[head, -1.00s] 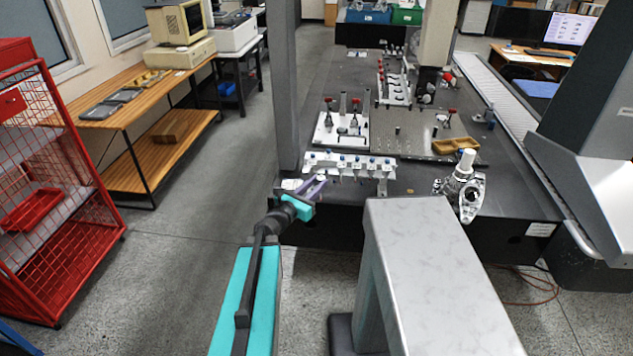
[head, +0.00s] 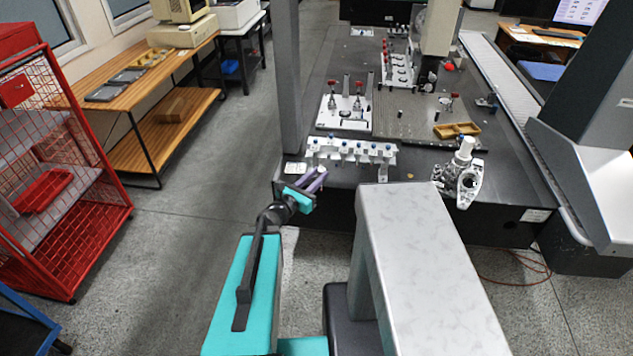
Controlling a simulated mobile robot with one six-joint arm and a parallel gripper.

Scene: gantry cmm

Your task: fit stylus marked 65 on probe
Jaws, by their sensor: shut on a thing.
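My gripper (head: 314,181), with purple fingers, is at the near left edge of the dark table, in front of the left end of a white rack (head: 350,152). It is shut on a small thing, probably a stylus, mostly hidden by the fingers. The rack holds several small pieces with blue tops, probably styli. No 65 mark is readable. I cannot tell whether that is the probe.
A shiny metal part with a white cylinder (head: 463,168) stands at the table's near right. Behind the rack are a white fixture plate (head: 343,118) with red knobs and a tan tray (head: 457,130). A grey pillar (head: 286,75) rises left of the rack. A pale block (head: 425,260) stands in front.

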